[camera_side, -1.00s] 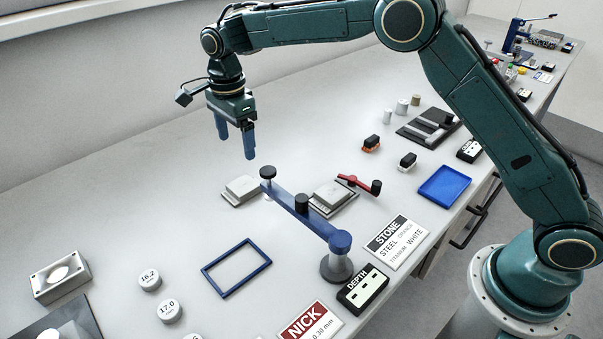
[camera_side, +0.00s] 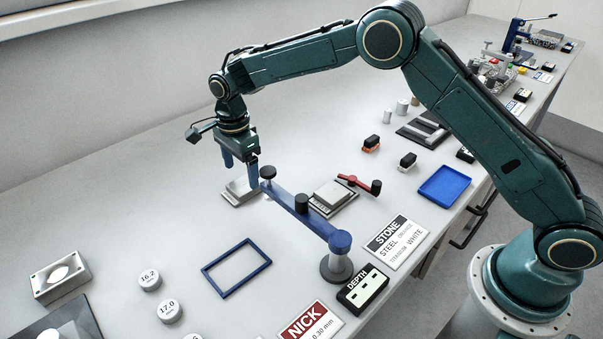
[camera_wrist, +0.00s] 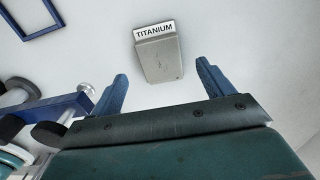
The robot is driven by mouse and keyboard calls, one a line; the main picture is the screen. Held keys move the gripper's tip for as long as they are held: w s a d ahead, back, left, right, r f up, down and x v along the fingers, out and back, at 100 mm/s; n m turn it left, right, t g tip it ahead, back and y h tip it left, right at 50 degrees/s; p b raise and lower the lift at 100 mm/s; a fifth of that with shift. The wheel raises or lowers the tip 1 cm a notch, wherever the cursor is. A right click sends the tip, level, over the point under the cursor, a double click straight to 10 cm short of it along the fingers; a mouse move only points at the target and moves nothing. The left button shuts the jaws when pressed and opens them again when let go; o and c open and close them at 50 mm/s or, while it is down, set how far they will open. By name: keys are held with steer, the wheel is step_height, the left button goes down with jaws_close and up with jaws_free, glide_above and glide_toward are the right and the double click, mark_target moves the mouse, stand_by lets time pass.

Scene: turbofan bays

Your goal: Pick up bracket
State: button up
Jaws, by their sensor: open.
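A grey block-like part (camera_side: 237,190), which looks like the bracket, sits on a pale plate at the back of the bench in the side view. In the wrist view the grey part (camera_wrist: 160,58) lies ahead of and between my fingers, beside a white label reading TITANIUM (camera_wrist: 155,30). My gripper (camera_side: 240,174) is open, fingers pointing down, just above this part in the side view. Its two blue fingers also show in the wrist view (camera_wrist: 161,79), with nothing held between them. My fingers hide some of the part in the side view.
A blue arm-like fixture (camera_side: 303,210) stands close to the right of my gripper. A second grey block (camera_side: 333,193) sits beyond it, near a red lever (camera_side: 360,184). A blue frame (camera_side: 236,267) lies in front. The bench left of my gripper is clear.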

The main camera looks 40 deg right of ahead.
mark_target(243, 185)
steer(key=shift+f, duration=2.05)
steer(key=shift+w+r, duration=0.1)
steer(key=c, duration=1.4)
steer(key=shift+r, duration=0.1)
step_height(243, 185, up, 20)
steer(key=shift+f, duration=0.1)
